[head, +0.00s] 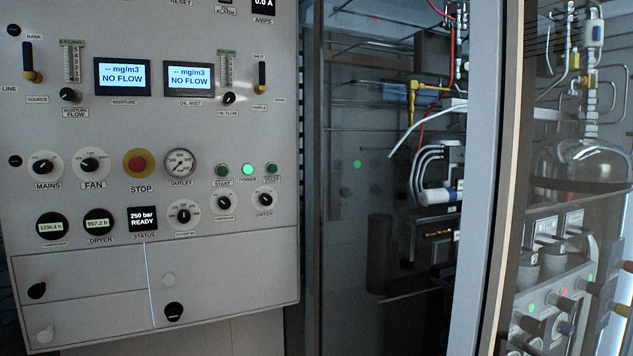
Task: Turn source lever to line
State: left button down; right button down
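The source lever (29,62) is at the upper left of the white control panel (110,120) in the head view. It has a black handle and a yellow hub at its lower end. The handle points up from the hub, toward the label BANK (34,37). The label LINE (9,89) is to the lower left of the hub, and the label SOURCE (37,99) is below it. Neither of my grippers is in view, and nothing touches the lever.
A similar lever (262,77) stands upright at the panel's upper right, near a SHUT label. Two displays (122,77) read NO FLOW. A red STOP button (138,163) and several knobs sit lower. Glass-fronted cabinets with pipes (440,180) are to the right. The panel front is unobstructed.

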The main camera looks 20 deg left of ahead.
aim_at(29, 73)
jog(key=u, duration=2.15)
